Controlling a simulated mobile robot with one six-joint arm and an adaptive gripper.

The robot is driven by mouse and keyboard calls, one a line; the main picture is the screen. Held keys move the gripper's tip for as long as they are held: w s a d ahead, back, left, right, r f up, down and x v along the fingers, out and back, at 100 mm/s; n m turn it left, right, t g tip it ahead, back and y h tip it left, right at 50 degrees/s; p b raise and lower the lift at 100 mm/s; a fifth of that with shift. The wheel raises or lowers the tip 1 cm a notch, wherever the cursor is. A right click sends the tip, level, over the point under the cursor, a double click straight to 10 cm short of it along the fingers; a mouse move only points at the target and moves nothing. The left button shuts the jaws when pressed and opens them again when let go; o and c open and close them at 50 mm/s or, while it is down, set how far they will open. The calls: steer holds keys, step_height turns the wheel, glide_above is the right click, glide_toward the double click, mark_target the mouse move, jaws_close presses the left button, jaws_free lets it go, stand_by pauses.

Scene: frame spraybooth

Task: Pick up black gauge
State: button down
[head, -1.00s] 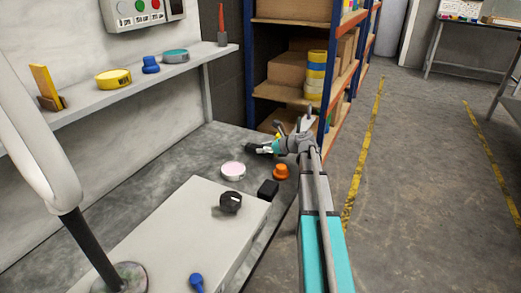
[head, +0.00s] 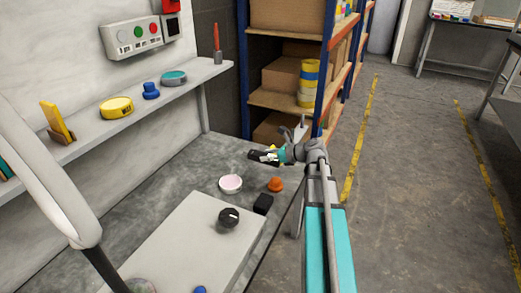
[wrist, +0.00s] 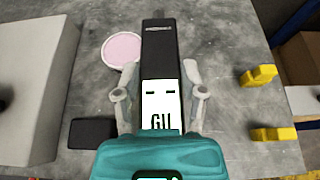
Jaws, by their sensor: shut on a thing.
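The black gauge (wrist: 157,60) is a long dark bar with a white panel carrying dark marks. In the wrist view it lies between the two fingers of my gripper (wrist: 158,95), which are shut on it. In the head view my gripper (head: 268,155) is at the far end of the grey bench, and the dark end of the gauge (head: 257,157) points left from it. The gauge appears to be held above the bench. The lower part of the gauge is hidden by my gripper.
A pink-topped round dish (head: 230,184), an orange piece (head: 276,184) and a black block (head: 263,204) lie nearby. A white box (head: 180,245) bears a black knob (head: 229,217). Yellow pieces (wrist: 258,76) lie right of the gauge. A shelving rack (head: 325,80) stands behind.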

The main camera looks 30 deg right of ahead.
steer(key=shift+s+a+r+p, duration=0.1)
steer(key=shift+s+r+p, duration=0.3)
steer(key=shift+s, duration=0.55)
steer(key=shift+s+a+r+p, duration=0.15)
steer(key=shift+s+r, duration=0.3)
steer(key=shift+s, duration=0.5)
steer(key=shift+w, duration=0.1)
